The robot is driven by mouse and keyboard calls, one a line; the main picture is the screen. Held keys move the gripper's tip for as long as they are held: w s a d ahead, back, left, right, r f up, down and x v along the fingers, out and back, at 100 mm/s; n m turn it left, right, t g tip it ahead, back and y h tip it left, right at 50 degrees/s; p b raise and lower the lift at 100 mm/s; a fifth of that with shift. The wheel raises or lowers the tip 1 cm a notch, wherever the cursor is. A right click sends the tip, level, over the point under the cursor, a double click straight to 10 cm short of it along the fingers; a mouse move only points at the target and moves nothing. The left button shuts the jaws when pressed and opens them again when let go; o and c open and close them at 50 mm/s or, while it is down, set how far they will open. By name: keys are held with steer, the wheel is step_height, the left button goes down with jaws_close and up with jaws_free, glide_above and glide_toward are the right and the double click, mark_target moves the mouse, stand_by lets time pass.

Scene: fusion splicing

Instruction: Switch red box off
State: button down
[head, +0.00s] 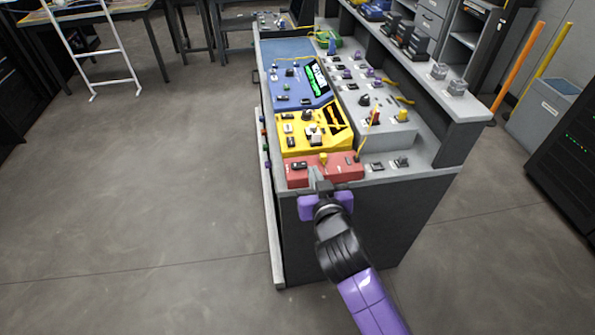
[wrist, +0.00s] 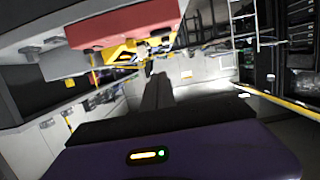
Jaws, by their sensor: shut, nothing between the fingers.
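The red box (head: 340,172) sits at the near end of the bench, in front of the yellow box. On its top are a black switch (head: 299,166) at the left and a yellow knob (head: 323,158) near the middle. My gripper (head: 316,173) is at the near face of the red box, its fingers together and empty. I cannot tell whether the fingertips touch the box. In the wrist view the red box (wrist: 125,24) shows at the upper left, apart from the shut fingers (wrist: 157,80); its controls are not clear there.
The yellow box (head: 290,142) and the blue console (head: 285,90) with a lit green screen (head: 317,76) stand behind it. A grey panel (head: 365,125) with knobs and an upright shelf (head: 440,95) bound the right. The floor (head: 150,200) at left is clear.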

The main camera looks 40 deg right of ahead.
steer(key=shift+w, duration=0.1)
steer(key=p, duration=0.2)
glide_above(306, 173)
step_height(306, 173, down, 2)
steer(key=shift+f, duration=0.1)
step_height(306, 173, down, 3)
steer(key=shift+r, duration=0.15)
steer(key=shift+f+b, duration=0.3)
steer(key=shift+f, duration=0.5)
steer(key=shift+f, duration=0.1)
